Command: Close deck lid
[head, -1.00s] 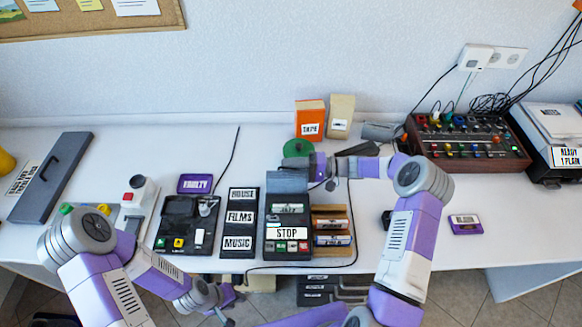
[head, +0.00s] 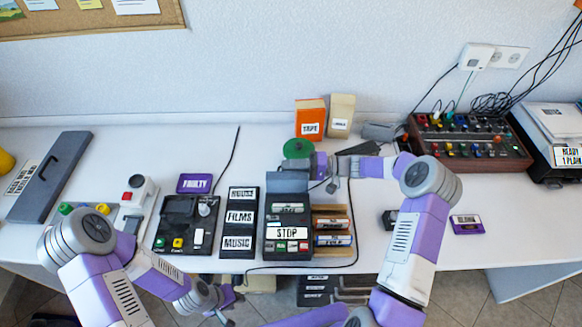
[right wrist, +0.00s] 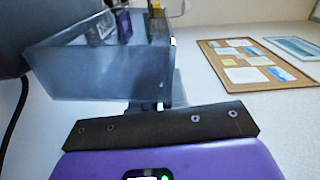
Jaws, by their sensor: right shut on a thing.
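The tape deck (head: 288,245) stands near the table's front edge, with a STOP label and a row of coloured buttons. Its grey translucent lid (head: 287,182) stands raised at the back of the deck. In the right wrist view the lid (right wrist: 100,72) fills the upper left, just beyond the gripper. My right gripper (head: 314,172) is at the lid's right side and shut on it; its fingertips are partly hidden. My left gripper (head: 232,304) hangs low in front of the table, empty, with its fingers apart.
A rack labelled HOUSE, FILMS and MUSIC (head: 239,242) is left of the deck. A wooden tape holder (head: 331,210) is close on its right. A green disc (head: 298,148) and an orange box (head: 310,116) are behind.

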